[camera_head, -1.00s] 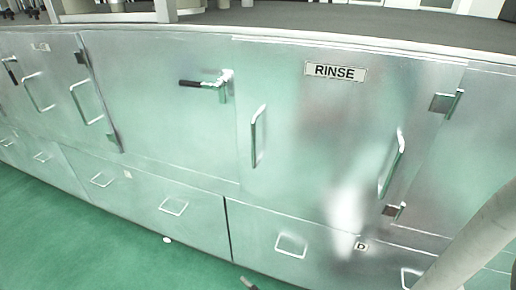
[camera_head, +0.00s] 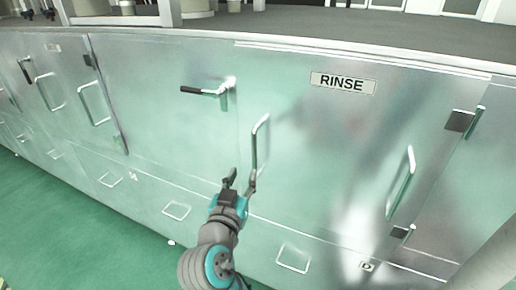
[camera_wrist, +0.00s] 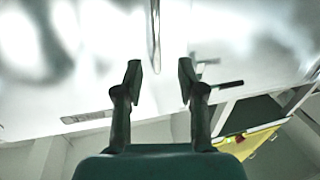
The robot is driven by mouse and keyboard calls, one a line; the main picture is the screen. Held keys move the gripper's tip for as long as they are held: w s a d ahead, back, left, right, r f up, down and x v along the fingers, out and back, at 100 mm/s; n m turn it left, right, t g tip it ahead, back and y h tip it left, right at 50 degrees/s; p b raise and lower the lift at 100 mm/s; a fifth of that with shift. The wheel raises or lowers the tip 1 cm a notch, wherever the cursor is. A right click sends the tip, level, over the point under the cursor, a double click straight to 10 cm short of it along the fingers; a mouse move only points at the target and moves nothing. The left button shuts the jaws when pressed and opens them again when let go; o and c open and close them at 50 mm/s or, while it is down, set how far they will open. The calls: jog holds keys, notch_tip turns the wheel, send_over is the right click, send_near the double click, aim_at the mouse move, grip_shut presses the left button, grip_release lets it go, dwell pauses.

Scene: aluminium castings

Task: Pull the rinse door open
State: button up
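The rinse door (camera_head: 320,140) is a metal panel with a RINSE label (camera_head: 343,83) at its top, and it looks shut. A vertical bar handle (camera_head: 260,145) is on its left side, and another bar handle (camera_head: 402,183) is on its right side near the hinges. A latch lever with a black grip (camera_head: 205,91) lies to the left of the door, pointing left. My gripper (camera_head: 241,180) is just below and left of the left handle, its fingers spread. In the wrist view, the handle (camera_wrist: 155,35) lies ahead, in line with the gap between the open fingers (camera_wrist: 158,78), which hold nothing.
Hinges (camera_head: 461,121) are on the door's right edge. Drawers with small pull handles (camera_head: 293,258) run below. Another door with two handles (camera_head: 94,104) is at left. Green floor (camera_head: 60,225) is free in front.

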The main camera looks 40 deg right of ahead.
aim_at(254, 151)
jog(key=shift+m+g, duration=0.3)
jog(key=x, duration=0.3)
jog(key=r+x, duration=0.1)
jog(key=x, duration=0.7)
jog(key=shift+s+d+r, duration=0.1)
jog(key=shift+r, duration=0.05)
grip_shut()
